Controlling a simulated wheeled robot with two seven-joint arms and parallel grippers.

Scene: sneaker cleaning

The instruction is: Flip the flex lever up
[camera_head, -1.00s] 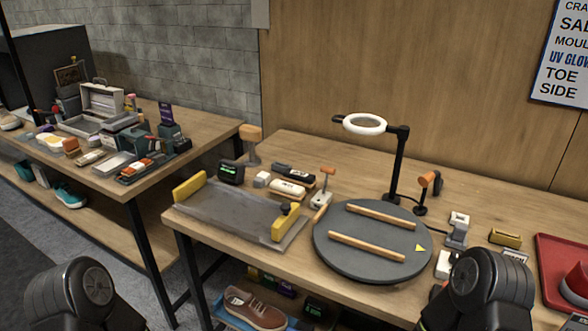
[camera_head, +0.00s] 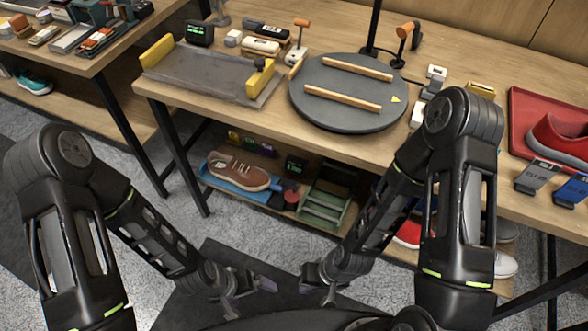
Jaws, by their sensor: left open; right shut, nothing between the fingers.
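Two orange-handled parts stand on the workbench in the head view; I cannot tell which is the flex lever. One is an upright lever (camera_head: 302,23) on a small pale base, behind the round grey turntable (camera_head: 350,110). The other is an orange cylinder (camera_head: 404,30) on a dark post, behind the turntable's right side. My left gripper (camera_head: 264,284) is low in front of the bench, open and empty. My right gripper (camera_head: 328,296) is beside it, also low, shut and empty. Both are well away from the bench top.
A grey tray with yellow ends (camera_head: 205,75) lies left of the turntable. A red tray (camera_head: 525,100) is at right. The shelf below holds a brown sneaker (camera_head: 235,172) and a green rack (camera_head: 325,205). A second table (camera_head: 100,68) stands at left.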

